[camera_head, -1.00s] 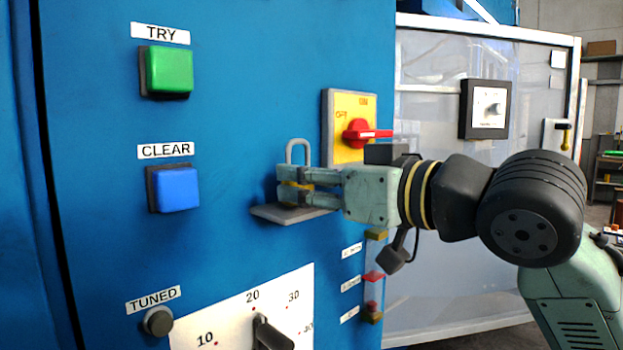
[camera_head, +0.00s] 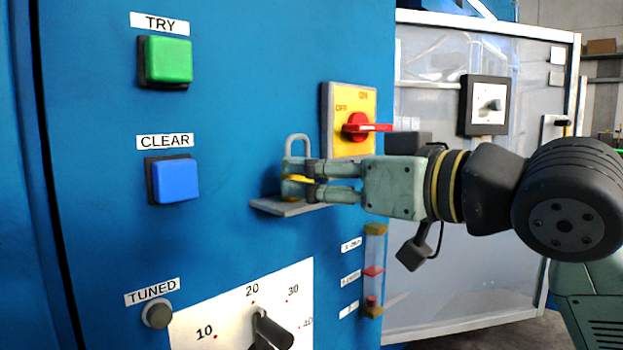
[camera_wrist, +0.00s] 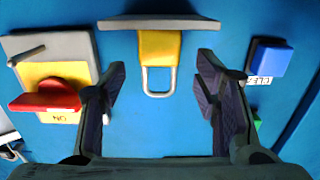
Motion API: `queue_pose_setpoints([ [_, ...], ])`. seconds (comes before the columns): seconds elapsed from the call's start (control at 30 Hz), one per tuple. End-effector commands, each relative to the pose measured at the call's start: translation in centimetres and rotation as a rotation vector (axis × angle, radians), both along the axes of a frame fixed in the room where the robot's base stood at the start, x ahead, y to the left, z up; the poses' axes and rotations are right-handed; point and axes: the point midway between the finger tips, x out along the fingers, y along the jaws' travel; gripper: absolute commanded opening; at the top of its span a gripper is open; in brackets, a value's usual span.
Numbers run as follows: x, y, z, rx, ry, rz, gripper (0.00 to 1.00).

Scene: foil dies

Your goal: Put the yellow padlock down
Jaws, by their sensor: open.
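The yellow padlock (camera_head: 299,178) with its grey shackle stands upright on a small grey shelf (camera_head: 282,208) on the blue panel. The fingers partly hide its body in the head view. My gripper (camera_head: 306,180) reaches in from the right at the height of the padlock's body, just above the shelf. In the wrist view, the picture is upside down: the padlock (camera_wrist: 160,50) hangs from the shelf (camera_wrist: 160,23), and my gripper (camera_wrist: 161,68) is open, with clear blue gaps between the padlock and both fingers.
A yellow switch plate with a red handle (camera_head: 357,125) is close above my gripper. A blue CLEAR button (camera_head: 175,181) and green TRY button (camera_head: 165,62) are to the left. A dial knob (camera_head: 270,330) and a clear indicator tube (camera_head: 374,270) are below.

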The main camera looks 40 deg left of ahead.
Motion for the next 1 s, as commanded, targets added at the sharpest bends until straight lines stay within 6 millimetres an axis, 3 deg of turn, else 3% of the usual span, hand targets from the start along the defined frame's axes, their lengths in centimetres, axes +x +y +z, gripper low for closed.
queue_pose_setpoints([
  [0.2,-0.3,-5.0,-0.1,0.003,0.0,-0.002,0.56],
  [0.43,-0.6,-8.6,0.3,0.002,0.0,-0.001,0.56],
  [0.6,-0.8,-9.5,0.4,0.0,-0.002,0.0,0.56],
  [1.0,-0.8,-9.6,0.4,0.0,-0.001,0.0,0.56],
])
